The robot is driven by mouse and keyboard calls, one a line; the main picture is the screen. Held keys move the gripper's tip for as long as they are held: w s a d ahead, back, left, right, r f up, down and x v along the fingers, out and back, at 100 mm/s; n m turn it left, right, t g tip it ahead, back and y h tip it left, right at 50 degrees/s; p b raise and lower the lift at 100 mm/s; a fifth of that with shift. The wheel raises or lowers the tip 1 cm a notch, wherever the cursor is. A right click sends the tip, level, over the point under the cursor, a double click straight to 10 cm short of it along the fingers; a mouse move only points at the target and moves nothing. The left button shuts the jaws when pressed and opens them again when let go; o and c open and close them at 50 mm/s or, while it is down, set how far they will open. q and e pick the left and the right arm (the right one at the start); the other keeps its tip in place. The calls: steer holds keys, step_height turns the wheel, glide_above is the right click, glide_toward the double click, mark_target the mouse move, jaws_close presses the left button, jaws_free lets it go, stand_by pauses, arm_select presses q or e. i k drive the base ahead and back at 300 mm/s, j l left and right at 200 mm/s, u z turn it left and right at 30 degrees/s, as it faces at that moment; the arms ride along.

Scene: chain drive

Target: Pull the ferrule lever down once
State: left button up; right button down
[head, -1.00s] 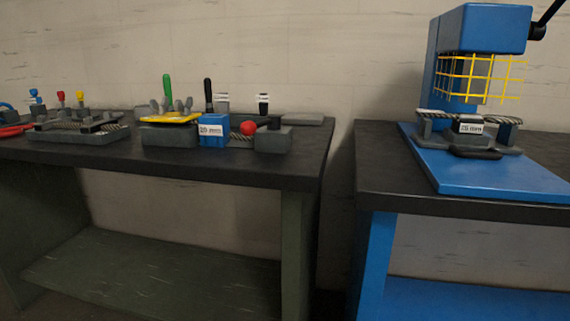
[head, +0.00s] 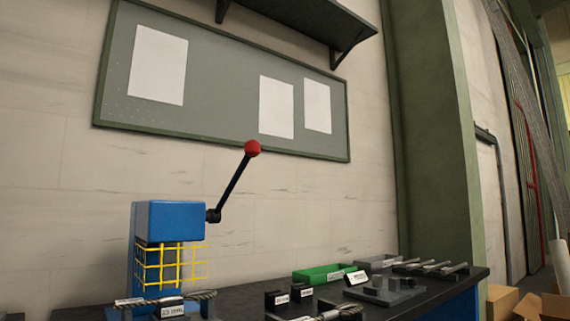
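The ferrule lever (head: 233,182) is a black rod with a red ball knob (head: 253,148). It slants up and to the right from a black pivot on the right side of the blue press head (head: 170,221). A yellow wire guard (head: 172,265) hangs below the head. Under it lies a grey rope piece with a dark labelled block (head: 171,307), cut by the lower picture edge. Neither of my grippers shows in the head view, and nothing touches the lever.
The dark bench (head: 432,291) runs right of the press. It carries a green tray (head: 325,274), several labelled dark blocks and a grey fixture (head: 385,290). Cardboard boxes (head: 535,303) stand at the far right. A shelf (head: 300,25) overhangs the pinboard (head: 220,95).

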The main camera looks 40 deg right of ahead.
mark_target(252, 148)
steer(key=z, duration=1)
steer(key=l, duration=0.1)
steer(key=k+u, duration=0.05)
